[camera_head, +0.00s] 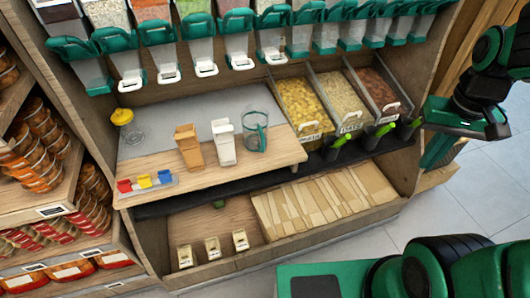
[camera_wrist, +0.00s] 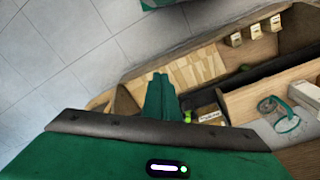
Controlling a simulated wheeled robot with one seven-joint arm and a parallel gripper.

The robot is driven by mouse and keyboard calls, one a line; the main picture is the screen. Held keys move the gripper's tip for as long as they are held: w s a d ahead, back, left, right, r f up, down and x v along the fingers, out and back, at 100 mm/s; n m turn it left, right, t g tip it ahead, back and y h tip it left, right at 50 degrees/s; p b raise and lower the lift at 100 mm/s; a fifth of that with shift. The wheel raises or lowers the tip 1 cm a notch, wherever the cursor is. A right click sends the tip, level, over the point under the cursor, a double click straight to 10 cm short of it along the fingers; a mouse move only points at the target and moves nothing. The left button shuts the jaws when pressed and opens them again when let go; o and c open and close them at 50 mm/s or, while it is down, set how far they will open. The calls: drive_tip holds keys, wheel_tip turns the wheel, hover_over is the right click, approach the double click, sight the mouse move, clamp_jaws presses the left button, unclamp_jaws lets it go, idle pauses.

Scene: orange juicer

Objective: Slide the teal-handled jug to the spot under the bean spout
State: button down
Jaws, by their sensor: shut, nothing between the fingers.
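The clear jug with a teal handle (camera_head: 255,132) stands upright on the wooden counter (camera_head: 285,158), right of a white carton. It also shows at the right of the wrist view (camera_wrist: 284,122). My gripper (camera_head: 428,164) is at the right of the head view, past the shelf's right side and well apart from the jug. In the wrist view my green fingers (camera_wrist: 160,78) are together with nothing between them. I cannot tell which one is the bean spout.
A brown carton (camera_head: 188,148) and a white carton (camera_head: 223,142) stand left of the jug. Colored clips (camera_head: 145,182) lie at the counter's left front. Bins (camera_head: 303,108) with green-handled scoops (camera_head: 384,130) stand to its right. The tiled floor (camera_head: 450,210) is clear near my gripper.

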sight(257, 134)
drive_tip(key=w+a+f+n+t, duration=0.1)
drive_tip(key=w+a+f+n, duration=0.15)
drive_tip(key=w+a, duration=0.45)
drive_tip(key=w+a+f+n+t, duration=0.1)
drive_tip(key=w+a+f+n, duration=0.15)
drive_tip(key=w+a, duration=0.45)
drive_tip(key=a+f+n+y, duration=0.1)
drive_tip(key=a+f+n, duration=0.1)
drive_tip(key=a, duration=0.7)
drive_tip(key=a+f+n+y, duration=0.1)
drive_tip(key=a+f+n, duration=0.15)
drive_tip(key=a, duration=0.65)
drive_tip(key=shift+m+t, duration=0.3)
drive_tip(key=shift+m, duration=0.15)
drive_tip(key=shift+w+a+f, duration=0.5)
drive_tip(key=shift+w+f, duration=0.45)
drive_tip(key=shift+f, duration=0.65)
drive_tip(key=shift+w+a+f, duration=0.55)
drive_tip(key=shift+w+f, duration=0.45)
drive_tip(key=shift+f, duration=0.6)
drive_tip(key=shift+w+a+f, duration=0.5)
drive_tip(key=shift+w+f, duration=0.45)
drive_tip(key=shift+f, duration=0.65)
